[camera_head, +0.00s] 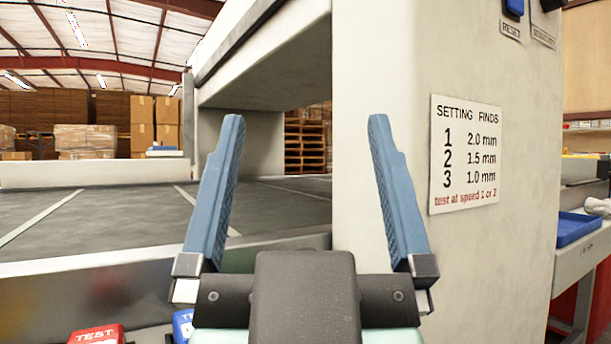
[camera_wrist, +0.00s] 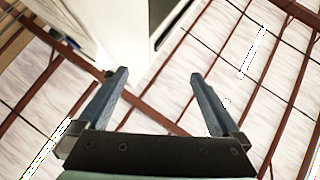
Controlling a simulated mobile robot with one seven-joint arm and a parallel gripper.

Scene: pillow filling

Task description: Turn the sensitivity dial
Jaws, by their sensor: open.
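A black knob (camera_head: 551,4), apparently the sensitivity dial, sits at the top right edge of the head view, mostly cut off. The label under it (camera_head: 544,37) is too slanted to read surely. My gripper (camera_head: 306,118) is open and empty, its two blue fingers pointing up, in front of the pale machine and to the left of and below the knob. In the wrist view my gripper (camera_wrist: 159,74) is open against the ceiling, with no dial in sight.
A blue button marked RESET (camera_head: 514,8) is left of the knob. A settings sign (camera_head: 465,154) is on the machine's panel (camera_head: 385,60). A dark conveyor belt (camera_head: 110,212) runs at left. A red TEST block (camera_head: 97,334) shows at the bottom, a blue tray (camera_head: 577,228) at right.

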